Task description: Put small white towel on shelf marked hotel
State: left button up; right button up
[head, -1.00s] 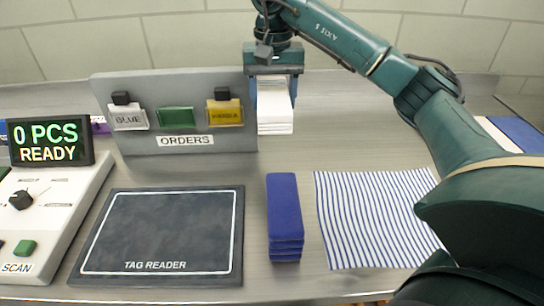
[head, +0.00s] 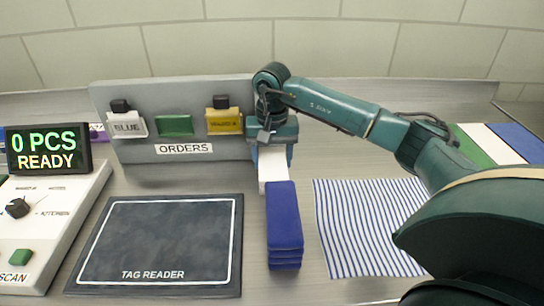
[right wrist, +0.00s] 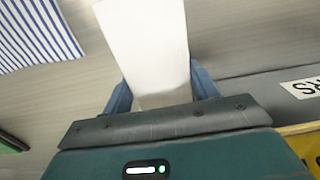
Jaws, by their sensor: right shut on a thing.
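My right gripper (head: 273,158) is shut on a folded small white towel (head: 272,178). The towel hangs down from the jaws just behind the stack of folded blue towels, which hides its lower end in the head view. In the right wrist view the white towel (right wrist: 146,45) extends out from between the blue fingers (right wrist: 155,95). I cannot tell whether it touches the blue stack. No shelf marked hotel shows in these frames. My left gripper is not in view.
The blue towel stack (head: 284,225) stands between the tag reader (head: 160,240) and a striped cloth (head: 365,225). The grey orders board (head: 185,165) with tags stands behind. A display (head: 48,148) and scan console (head: 45,220) are left. Folded green, white and blue cloths lie back right.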

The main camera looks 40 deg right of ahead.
jog(key=shift+f, duration=0.1)
jog(key=o, duration=1)
